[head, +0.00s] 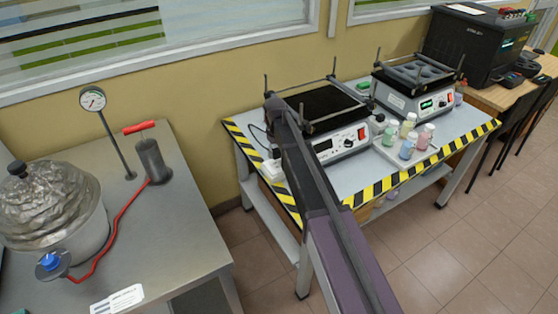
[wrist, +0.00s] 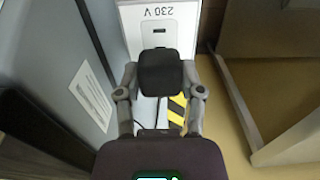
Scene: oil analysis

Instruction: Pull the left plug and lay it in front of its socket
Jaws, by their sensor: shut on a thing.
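In the wrist view, my gripper (wrist: 160,78) is shut on a black plug (wrist: 160,72), with one finger on each side of it. The white socket box (wrist: 135,28) marked "230 V" is just beyond the plug, and one outlet of it shows bare. I cannot tell whether the plug's pins are in the box or clear of it. In the head view, the white socket box (head: 272,169) is at the left end of the striped table, with a dark plug-like shape by it. My arm hides part of that area, and my fingers do not show clearly there.
The table (head: 356,177) holds a hot plate (head: 340,143), a second device (head: 414,100) and a tray of several coloured bottles (head: 408,147). A steel bench (head: 185,235) with a pot stands at the left. In the wrist view, a grey casing (wrist: 65,65) is close on the left.

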